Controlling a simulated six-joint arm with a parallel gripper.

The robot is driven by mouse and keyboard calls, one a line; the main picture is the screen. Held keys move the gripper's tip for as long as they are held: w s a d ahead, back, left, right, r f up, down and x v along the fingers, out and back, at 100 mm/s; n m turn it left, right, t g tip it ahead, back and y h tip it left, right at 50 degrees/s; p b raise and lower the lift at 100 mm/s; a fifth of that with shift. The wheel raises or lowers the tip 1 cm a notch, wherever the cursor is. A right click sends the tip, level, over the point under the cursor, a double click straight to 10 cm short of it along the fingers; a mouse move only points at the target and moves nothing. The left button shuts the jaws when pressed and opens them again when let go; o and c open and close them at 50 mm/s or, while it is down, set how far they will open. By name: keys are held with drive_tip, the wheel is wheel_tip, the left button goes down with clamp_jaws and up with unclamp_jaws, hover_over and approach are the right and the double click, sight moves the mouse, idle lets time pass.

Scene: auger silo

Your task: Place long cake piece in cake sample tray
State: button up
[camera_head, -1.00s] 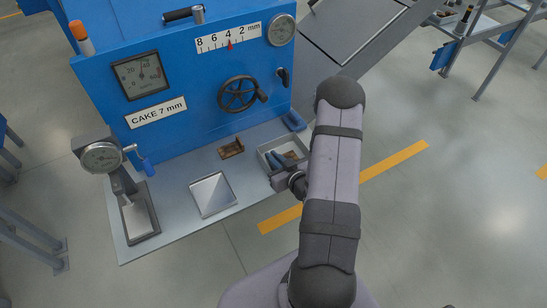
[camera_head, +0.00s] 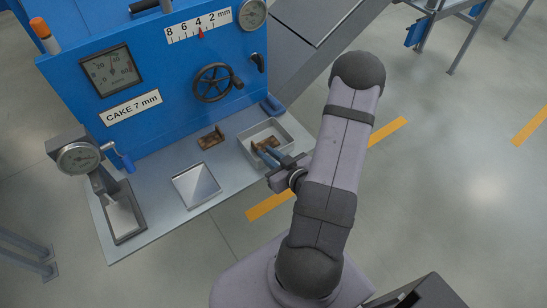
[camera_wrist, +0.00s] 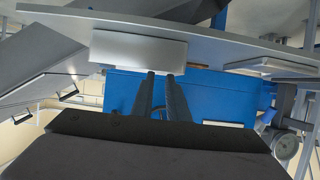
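A brown cake piece (camera_head: 264,143) lies inside a grey open box (camera_head: 244,151) at the right end of the shelf. A second brown piece (camera_head: 210,138) lies on the shelf left of the box. A flat silver square tray (camera_head: 196,185) sits nearer the shelf's front edge and looks empty. My gripper (camera_head: 268,154) reaches into the box over its front side, with its fingers close to the piece there. In the wrist view my fingers (camera_wrist: 162,78) have a gap between them. Their tips end at a pale box wall (camera_wrist: 138,48), and any hold there is hidden.
A dial gauge stand (camera_head: 78,160) with a blue handle stands at the shelf's left end. A blue machine panel (camera_head: 150,120) with a handwheel (camera_head: 212,83) rises behind the shelf. A blue object (camera_head: 272,106) lies behind the box. Bare shelf surrounds the silver tray.

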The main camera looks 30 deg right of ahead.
drive_tip(key=shift+s+r+p, duration=0.45)
drive_tip(key=shift+s+p, duration=0.15)
drive_tip(key=shift+p+v, duration=0.8)
drive_tip(key=shift+v, duration=0.1)
drive_tip(key=shift+f, duration=0.2)
